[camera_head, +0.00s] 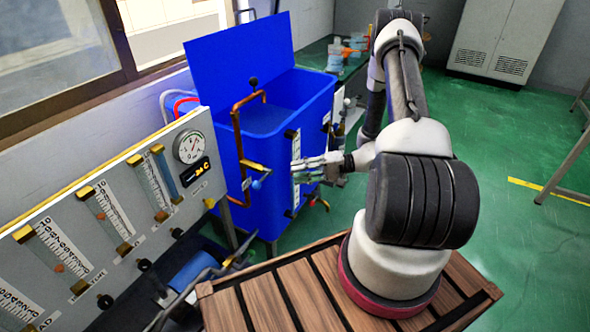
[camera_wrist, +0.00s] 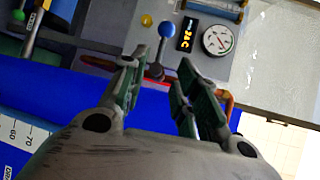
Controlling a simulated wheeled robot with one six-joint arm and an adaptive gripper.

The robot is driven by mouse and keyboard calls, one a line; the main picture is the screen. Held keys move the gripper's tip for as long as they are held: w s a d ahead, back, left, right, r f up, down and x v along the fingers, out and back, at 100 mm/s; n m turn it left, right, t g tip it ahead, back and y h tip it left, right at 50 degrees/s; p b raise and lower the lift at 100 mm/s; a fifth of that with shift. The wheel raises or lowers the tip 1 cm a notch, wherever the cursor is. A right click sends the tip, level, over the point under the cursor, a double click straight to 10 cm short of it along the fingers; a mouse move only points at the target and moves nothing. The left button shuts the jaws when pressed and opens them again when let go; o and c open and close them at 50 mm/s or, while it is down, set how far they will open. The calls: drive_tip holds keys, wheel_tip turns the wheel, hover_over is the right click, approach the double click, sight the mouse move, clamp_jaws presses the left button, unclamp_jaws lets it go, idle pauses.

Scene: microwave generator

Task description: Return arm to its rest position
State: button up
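My gripper (camera_head: 296,170) is in front of the blue tank (camera_head: 262,140), with its fingers pointing left in the head view. The fingers are apart with nothing between them. In the wrist view my gripper (camera_wrist: 152,62) shows two dark green fingers with a gap. A lever with a blue ball (camera_wrist: 153,71) appears in line with that gap. In the head view the blue lever (camera_head: 261,180) stands left of the fingertips, apart from them. My arm is bent and reaches out over the floor beside the tank.
The panel with flow meters and a gauge (camera_head: 190,146) stands at left. Copper pipe (camera_head: 238,130) and valves line the tank front. A wooden slatted platform (camera_head: 270,303) is under my arm. A grey cabinet (camera_head: 505,40) stands at the back. The green floor at right is mostly clear.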

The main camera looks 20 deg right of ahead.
drive_tip(key=s+d+r+m+g+h, duration=0.1)
drive_tip(key=s+r+g+h, duration=0.1)
drive_tip(key=s+g, duration=0.35)
drive_tip(key=s+d+r+m+g+h, duration=0.1)
drive_tip(key=s+r+m+g, duration=0.1)
drive_tip(key=s, duration=0.6)
drive_tip(key=s+d+r+n+h, duration=0.25)
drive_tip(key=r+h, duration=0.25)
drive_tip(key=r, duration=0.5)
drive_tip(key=s+d+r+n+h, duration=0.25)
drive_tip(key=r+h, duration=0.25)
drive_tip(key=r, duration=0.4)
drive_tip(key=s+a+r+n+t+h, duration=0.2)
drive_tip(key=r+t, duration=0.4)
drive_tip(key=r, duration=0.7)
drive_tip(key=shift+s+a+n, duration=0.6)
drive_tip(key=shift+s, duration=0.5)
drive_tip(key=shift+r, duration=0.1)
